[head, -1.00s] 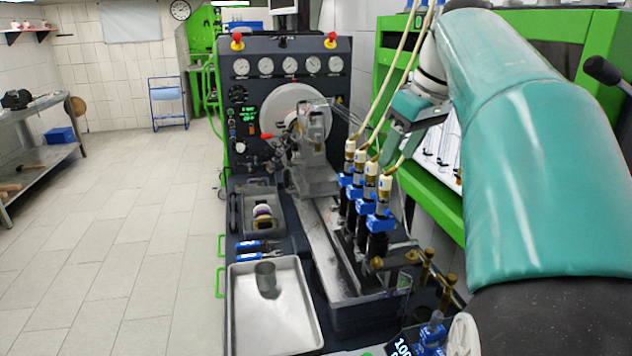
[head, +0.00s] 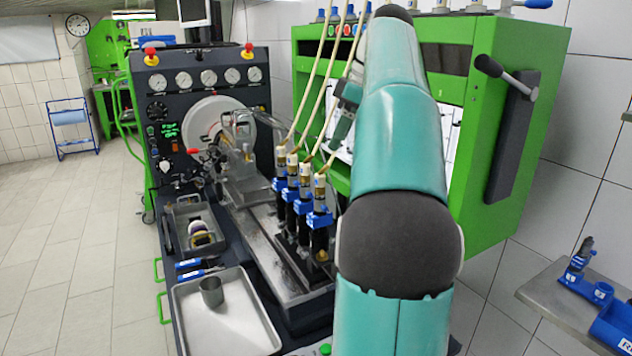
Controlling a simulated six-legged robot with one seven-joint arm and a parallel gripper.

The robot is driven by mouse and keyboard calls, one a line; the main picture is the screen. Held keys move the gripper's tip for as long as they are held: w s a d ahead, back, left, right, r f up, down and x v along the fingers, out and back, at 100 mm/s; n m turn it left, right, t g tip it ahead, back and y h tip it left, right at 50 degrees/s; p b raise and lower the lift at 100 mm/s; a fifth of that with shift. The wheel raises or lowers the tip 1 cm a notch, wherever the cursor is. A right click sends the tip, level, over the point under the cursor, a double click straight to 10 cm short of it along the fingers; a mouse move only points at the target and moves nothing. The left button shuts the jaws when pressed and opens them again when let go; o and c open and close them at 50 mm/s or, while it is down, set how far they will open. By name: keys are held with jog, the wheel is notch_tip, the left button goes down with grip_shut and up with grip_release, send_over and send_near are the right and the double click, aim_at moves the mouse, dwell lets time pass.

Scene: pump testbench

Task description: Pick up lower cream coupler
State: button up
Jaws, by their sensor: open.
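Several cream couplers stand in a row on top of the blue and black injectors, each with a cream hose rising from it. The nearest one, lowest in the head view, is the lower cream coupler (head: 320,181). The cream coupler behind it (head: 305,168) stands close beside it. My gripper (head: 336,140) is open, up and to the right of the couplers, apart from them as far as I can see. My teal arm partly hides it, and nothing shows between its fingers.
Cream hoses (head: 318,85) run up between the couplers and my gripper. The green cabinet (head: 510,120) stands behind and right of my arm. A metal tray (head: 205,335) holding a grey cup (head: 211,291) lies at the front left.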

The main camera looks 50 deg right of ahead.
aim_at(324, 170)
jog(key=x, duration=1.1)
jog(key=shift+c, duration=0.2)
jog(key=c, duration=1)
